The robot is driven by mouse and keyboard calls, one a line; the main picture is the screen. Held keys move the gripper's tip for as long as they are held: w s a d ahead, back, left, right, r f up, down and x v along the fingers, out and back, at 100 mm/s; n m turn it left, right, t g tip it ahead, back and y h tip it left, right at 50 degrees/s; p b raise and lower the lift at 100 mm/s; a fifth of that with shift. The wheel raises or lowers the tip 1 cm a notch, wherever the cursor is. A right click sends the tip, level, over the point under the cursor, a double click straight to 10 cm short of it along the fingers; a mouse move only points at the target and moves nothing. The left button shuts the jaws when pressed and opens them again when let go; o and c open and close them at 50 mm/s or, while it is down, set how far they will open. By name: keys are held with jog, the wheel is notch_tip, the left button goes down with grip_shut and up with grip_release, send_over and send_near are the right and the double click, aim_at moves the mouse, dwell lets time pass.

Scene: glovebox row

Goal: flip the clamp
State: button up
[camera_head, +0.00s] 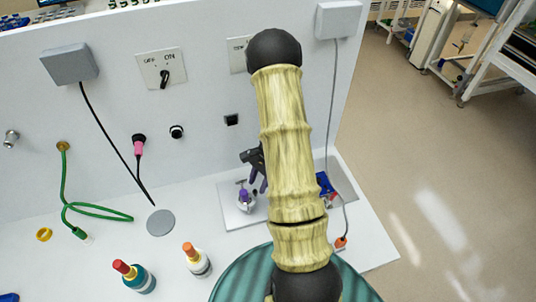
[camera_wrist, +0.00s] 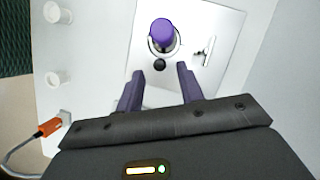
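The clamp fixture stands on a pale square plate (camera_head: 230,212), which also shows in the wrist view (camera_wrist: 228,22). Its purple upright cap (camera_head: 243,194) sits inside a metal loop, seen from above in the wrist view (camera_wrist: 161,31). A small black knob (camera_wrist: 160,64) is in front of the cap, and a metal lever-like piece (camera_wrist: 205,50) lies to its right. My gripper (camera_head: 259,184) is above the plate. In the wrist view its purple fingers (camera_wrist: 160,84) are apart and empty, with the knob and cap ahead between them. My arm hides part of the plate in the head view.
A white wall with an OFF/ON switch (camera_head: 161,69) stands behind the bench. A green hose (camera_head: 97,214), a grey disc (camera_head: 160,222), a red-capped bottle (camera_head: 134,276) and an orange-capped bottle (camera_head: 196,260) lie left. An orange plug (camera_wrist: 49,127) with its cable is near the right end.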

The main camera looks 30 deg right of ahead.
jog(key=s+b+v, duration=0.1)
jog(key=b+v, duration=0.1)
jog(key=v, duration=1.3)
jog(key=shift+w, duration=0.45)
jog(key=shift+a+r, duration=0.1)
jog(key=shift+a, duration=0.15)
jog(key=s+a+r+n+t+h, duration=0.1)
jog(key=s+a+n, duration=0.3)
jog(key=a+n, duration=0.4)
jog(key=s+a+r+n+t+h, duration=0.2)
jog(key=s+a+n, duration=0.3)
jog(key=a+n, duration=0.3)
jog(key=shift+a+r+h, duration=0.45)
jog(key=shift+a+h, duration=0.35)
jog(key=shift+a, duration=0.25)
jog(key=shift+w, duration=0.1)
